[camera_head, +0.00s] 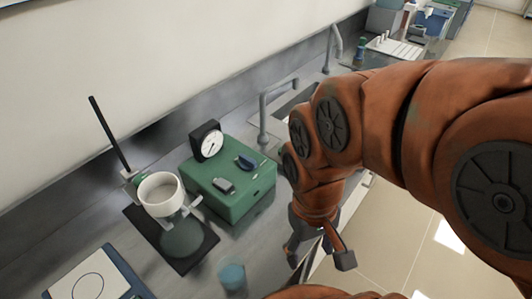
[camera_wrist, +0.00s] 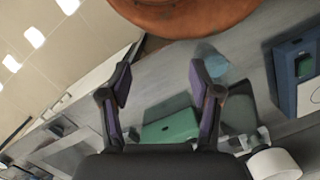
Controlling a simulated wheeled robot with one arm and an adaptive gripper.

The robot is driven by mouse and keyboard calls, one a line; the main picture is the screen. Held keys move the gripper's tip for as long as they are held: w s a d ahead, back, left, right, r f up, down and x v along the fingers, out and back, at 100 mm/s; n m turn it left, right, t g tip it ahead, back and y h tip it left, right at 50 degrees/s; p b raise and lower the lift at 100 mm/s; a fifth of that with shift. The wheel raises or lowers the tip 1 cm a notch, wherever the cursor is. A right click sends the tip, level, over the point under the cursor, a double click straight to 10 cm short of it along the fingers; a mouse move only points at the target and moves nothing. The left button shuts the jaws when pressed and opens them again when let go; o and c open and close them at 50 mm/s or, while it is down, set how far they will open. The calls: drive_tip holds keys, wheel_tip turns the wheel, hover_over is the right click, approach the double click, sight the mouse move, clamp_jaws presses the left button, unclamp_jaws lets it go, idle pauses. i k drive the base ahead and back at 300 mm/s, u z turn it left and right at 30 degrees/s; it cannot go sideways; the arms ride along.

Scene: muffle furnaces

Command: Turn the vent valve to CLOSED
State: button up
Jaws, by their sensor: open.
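A green box (camera_head: 238,200) stands on the bench, with a round dial gauge (camera_head: 211,145) at its back left corner. The blue part may be the vent valve; no label or CLOSED mark is readable. My gripper (camera_head: 318,256) is open and empty, right of and in front of the box, apart from it. In the wrist view my gripper (camera_wrist: 161,85) shows both fingers spread, with the green box (camera_wrist: 170,128) beyond them; its top is partly hidden.
Left of the box stands a white funnel (camera_head: 160,190) on a stand with a dark base (camera_head: 170,240) and upright rod. A light blue beaker (camera_head: 232,276) is near the bench front. A blue device (camera_head: 90,282) sits far left. A sink tap (camera_head: 268,110) rises behind my arm.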

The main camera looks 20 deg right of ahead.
sight(247, 164)
drive_tip(key=z, duration=0.05)
drive_tip(key=k, duration=0.5)
drive_tip(key=z, duration=1.3)
drive_tip(key=i, duration=0.9)
drive_tip(key=u, duration=2.35)
